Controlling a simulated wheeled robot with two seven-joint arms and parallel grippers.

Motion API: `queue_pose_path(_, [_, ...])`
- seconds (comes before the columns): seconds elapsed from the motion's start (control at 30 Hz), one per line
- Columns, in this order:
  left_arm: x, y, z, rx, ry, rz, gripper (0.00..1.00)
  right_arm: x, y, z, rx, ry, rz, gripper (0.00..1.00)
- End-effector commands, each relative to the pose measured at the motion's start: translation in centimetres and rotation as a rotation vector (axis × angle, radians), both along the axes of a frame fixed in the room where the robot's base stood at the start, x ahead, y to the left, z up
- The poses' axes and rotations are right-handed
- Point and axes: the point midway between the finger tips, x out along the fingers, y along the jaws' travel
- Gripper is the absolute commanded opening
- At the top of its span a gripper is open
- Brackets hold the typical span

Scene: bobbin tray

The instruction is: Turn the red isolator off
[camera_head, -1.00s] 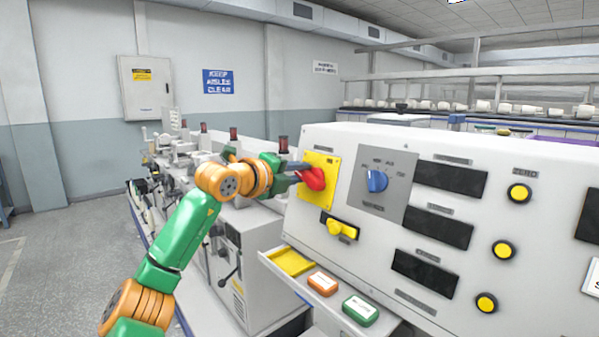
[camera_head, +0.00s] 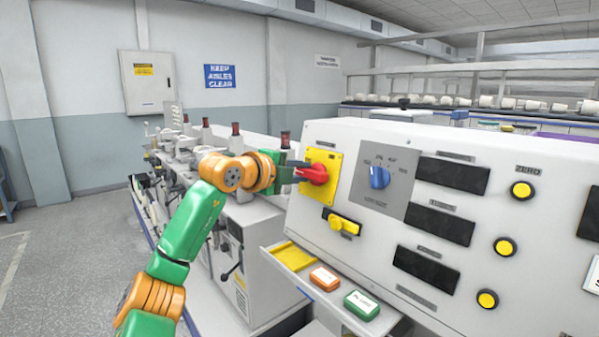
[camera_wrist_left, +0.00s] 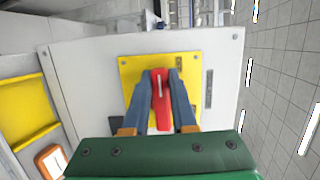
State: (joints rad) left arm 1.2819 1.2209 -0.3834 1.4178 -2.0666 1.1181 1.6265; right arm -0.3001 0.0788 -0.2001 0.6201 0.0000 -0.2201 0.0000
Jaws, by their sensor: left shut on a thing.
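The red isolator handle (camera_head: 316,174) sits on a yellow plate (camera_head: 333,160) at the left end of the light grey control panel. My left gripper (camera_head: 303,172) reaches it from the left and is shut on the handle. In the left wrist view the handle (camera_wrist_left: 160,104) lies between the two blue-grey fingers (camera_wrist_left: 161,92), lengthwise with them, over the yellow plate (camera_wrist_left: 130,72). The fingers hide part of the handle and plate in the head view. My right gripper is not in view.
A blue rotary knob (camera_head: 379,177) is right of the isolator, and a yellow switch (camera_head: 343,225) is below it. Machinery with bobbins stands behind my arm.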

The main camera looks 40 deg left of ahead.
Motion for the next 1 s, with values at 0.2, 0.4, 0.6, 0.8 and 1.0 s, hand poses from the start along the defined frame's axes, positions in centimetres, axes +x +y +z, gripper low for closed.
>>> queue_pose_path(0.2, [0.0, -0.1, -0.1, -0.002, 0.003, -0.002, 0.49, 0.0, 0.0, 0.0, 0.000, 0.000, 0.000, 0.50])
queue_pose_path(0.4, [0.0, 0.0, -0.1, 0.000, 0.001, -0.001, 0.55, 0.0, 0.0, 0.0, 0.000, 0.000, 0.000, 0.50])
queue_pose_path(0.6, [-1.2, -0.2, 0.0, 0.000, -0.003, -0.001, 0.55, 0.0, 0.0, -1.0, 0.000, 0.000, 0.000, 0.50])
queue_pose_path(0.8, [-5.3, -0.9, 1.0, 0.001, -0.002, 0.000, 0.55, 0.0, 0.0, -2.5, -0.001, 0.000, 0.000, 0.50])
queue_pose_path(1.0, [-6.8, -1.2, 1.6, -0.001, 0.001, -0.002, 0.55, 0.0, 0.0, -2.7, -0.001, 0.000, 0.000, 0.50])
